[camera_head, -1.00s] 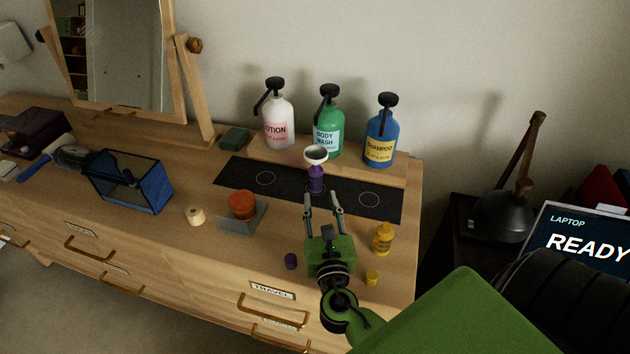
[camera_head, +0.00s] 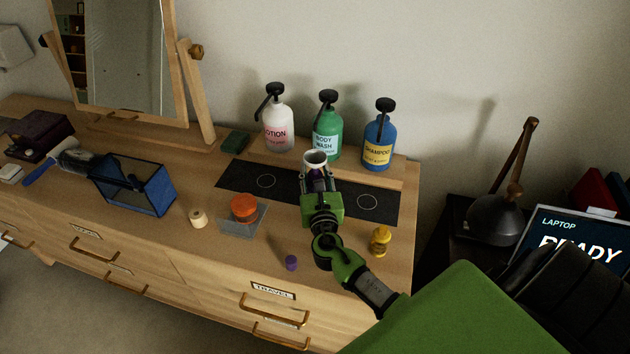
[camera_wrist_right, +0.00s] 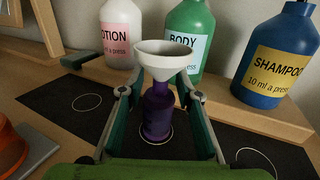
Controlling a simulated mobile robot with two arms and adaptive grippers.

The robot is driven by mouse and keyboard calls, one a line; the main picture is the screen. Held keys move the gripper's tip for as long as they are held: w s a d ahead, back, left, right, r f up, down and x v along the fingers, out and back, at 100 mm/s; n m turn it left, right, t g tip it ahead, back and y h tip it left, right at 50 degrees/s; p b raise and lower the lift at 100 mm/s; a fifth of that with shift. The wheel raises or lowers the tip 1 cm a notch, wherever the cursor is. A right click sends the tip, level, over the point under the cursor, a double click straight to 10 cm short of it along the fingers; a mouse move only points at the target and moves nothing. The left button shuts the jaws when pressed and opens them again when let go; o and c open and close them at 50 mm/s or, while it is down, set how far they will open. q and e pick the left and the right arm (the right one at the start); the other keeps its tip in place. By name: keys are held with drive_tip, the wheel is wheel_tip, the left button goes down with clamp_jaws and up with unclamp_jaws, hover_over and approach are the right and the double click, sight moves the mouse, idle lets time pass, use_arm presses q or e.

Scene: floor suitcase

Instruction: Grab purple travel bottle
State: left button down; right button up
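The purple travel bottle (camera_wrist_right: 157,118) stands upright on the middle circle of the black mat (camera_wrist_right: 72,127), with a white funnel (camera_wrist_right: 168,58) in its top. In the head view the funnel (camera_head: 315,159) shows above my right gripper (camera_head: 317,182), which hides most of the bottle. In the right wrist view my right gripper (camera_wrist_right: 158,95) is open. Its fingers stand on either side of the bottle, with gaps visible between them and the bottle. A small purple cap (camera_head: 291,263) lies on the dresser in front. My left gripper is not in view.
Lotion (camera_head: 278,122), body wash (camera_head: 327,128) and shampoo (camera_head: 379,140) pump bottles stand on a raised shelf behind the mat. An orange jar (camera_head: 244,208), a cream-coloured small item (camera_head: 198,218) and a yellow bottle (camera_head: 381,242) are nearby. A blue-framed bin (camera_head: 151,190) stands left.

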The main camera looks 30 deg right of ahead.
clamp_jaws()
drive_tip(key=shift+r, duration=0.1)
